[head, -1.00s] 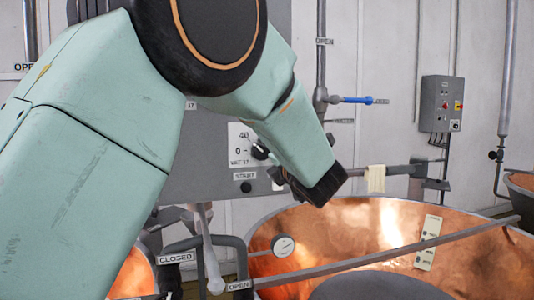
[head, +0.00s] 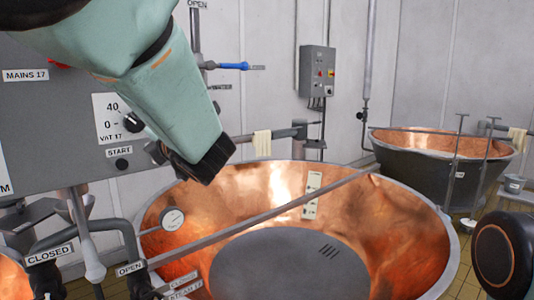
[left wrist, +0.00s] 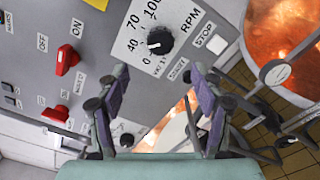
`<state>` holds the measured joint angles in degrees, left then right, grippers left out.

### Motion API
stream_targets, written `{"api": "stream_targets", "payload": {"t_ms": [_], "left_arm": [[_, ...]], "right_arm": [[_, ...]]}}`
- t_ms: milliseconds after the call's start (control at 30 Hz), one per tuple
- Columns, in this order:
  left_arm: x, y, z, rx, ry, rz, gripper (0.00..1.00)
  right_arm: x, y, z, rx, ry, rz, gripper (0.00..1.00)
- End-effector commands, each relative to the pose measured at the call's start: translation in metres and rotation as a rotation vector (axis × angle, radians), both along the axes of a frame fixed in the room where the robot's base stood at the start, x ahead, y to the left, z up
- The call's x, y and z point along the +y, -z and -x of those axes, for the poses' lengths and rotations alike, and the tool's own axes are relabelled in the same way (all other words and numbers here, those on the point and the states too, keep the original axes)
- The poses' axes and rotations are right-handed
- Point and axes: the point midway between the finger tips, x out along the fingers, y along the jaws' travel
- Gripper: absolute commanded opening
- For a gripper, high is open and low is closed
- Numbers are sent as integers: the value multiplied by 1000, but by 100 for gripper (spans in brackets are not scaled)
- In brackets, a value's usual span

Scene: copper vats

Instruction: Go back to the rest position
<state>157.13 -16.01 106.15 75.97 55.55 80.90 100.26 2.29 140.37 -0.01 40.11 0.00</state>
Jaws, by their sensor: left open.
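My left arm comes in from the upper left of the head view. My left gripper (head: 156,152) is mostly hidden there behind its own wrist, in front of the grey control panel (head: 50,120). In the left wrist view the two fingers of my left gripper (left wrist: 159,76) are spread apart with nothing between them. Beyond them is the panel, with a black RPM knob (left wrist: 160,41) and a white STOP button (left wrist: 217,44). My right gripper is in neither view.
A large copper vat (head: 408,225) with a bar across it stands below and right of my left gripper. A dial gauge (head: 172,219) sits at its rim. Pipes with a CLOSED label (head: 48,255) are at lower left. Another vat (head: 410,155) stands at back right.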

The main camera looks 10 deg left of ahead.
Motion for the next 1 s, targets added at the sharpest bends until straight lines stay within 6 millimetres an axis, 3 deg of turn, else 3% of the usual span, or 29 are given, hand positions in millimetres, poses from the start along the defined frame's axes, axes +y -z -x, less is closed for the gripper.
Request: {"api": "stream_targets", "payload": {"t_ms": [167,267,433,633,867,1000], "left_arm": [[-10,3,-9,224,73,-221,67],[-19,20,-14,452,168,-465,67],[-32,133,-15,876,382,-847,67],[-44,262,9,1199,635,-1137,67],[-58,401,65,1446,968,-1376,67],[-66,479,113,1543,1192,-1476,67]], "right_arm": [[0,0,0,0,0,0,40],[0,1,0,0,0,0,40],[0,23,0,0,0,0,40],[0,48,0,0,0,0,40],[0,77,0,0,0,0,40],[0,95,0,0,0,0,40]]}}
